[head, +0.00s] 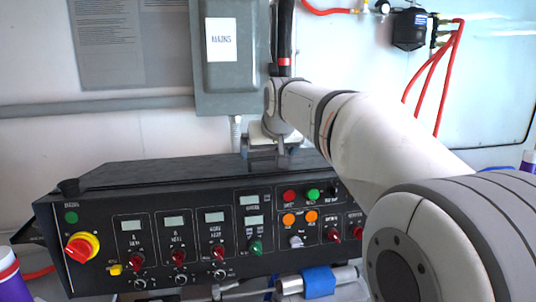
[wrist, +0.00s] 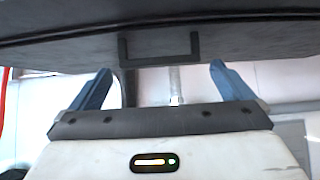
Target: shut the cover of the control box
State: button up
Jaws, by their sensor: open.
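The control box is a long black console with a front panel (head: 205,240) of switches, lamps and small displays. A dark flat cover (head: 150,172) lies along its top in the head view; I cannot tell how far it stands from the box. In the wrist view a dark surface, likely the cover (wrist: 70,48), crosses the top, with a U-shaped black handle (wrist: 160,62) near its edge. My gripper (wrist: 160,68) is open, its two blue fingers apart on either side of the handle, with nothing visibly held. In the head view my gripper (head: 268,155) is at the cover's rear right; its fingertips are unclear.
A grey MAINS box (head: 232,60) hangs on the wall behind, with a conduit below it. Red hoses (head: 440,75) hang at the upper right. My arm hides the console's right end. A purple-and-white container (head: 10,275) stands at the lower left.

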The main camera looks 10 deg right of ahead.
jog(key=v, duration=0.6)
jog(key=shift+s+b, duration=0.2)
jog(key=shift+b, duration=0.2)
jog(key=shift+r, duration=0.15)
